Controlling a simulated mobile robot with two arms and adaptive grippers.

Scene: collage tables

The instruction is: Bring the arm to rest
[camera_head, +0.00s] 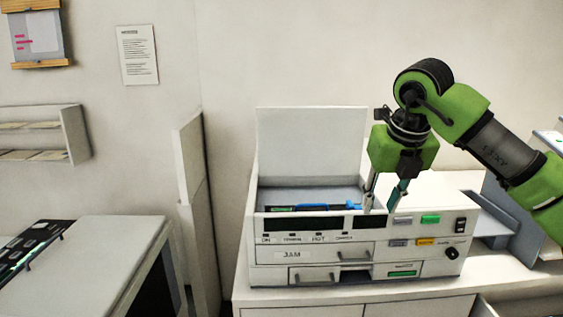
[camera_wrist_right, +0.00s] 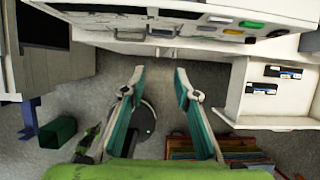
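My right arm comes in from the right in the head view, green and black. Its gripper (camera_head: 381,200) points down in front of the white machine (camera_head: 300,253), near the right end of its open top. In the right wrist view the two teal fingers of the right gripper (camera_wrist_right: 160,72) stand apart with nothing between them. Beyond them are the floor and the machine's front panel (camera_wrist_right: 205,15). My left gripper is not in view.
The machine has a raised lid (camera_head: 310,140) and stands on a white counter (camera_head: 505,272). A grey-white table (camera_head: 90,255) is at left. In the wrist view an open drawer (camera_wrist_right: 275,108) is at right, and a green bin (camera_wrist_right: 58,131) is on the floor.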

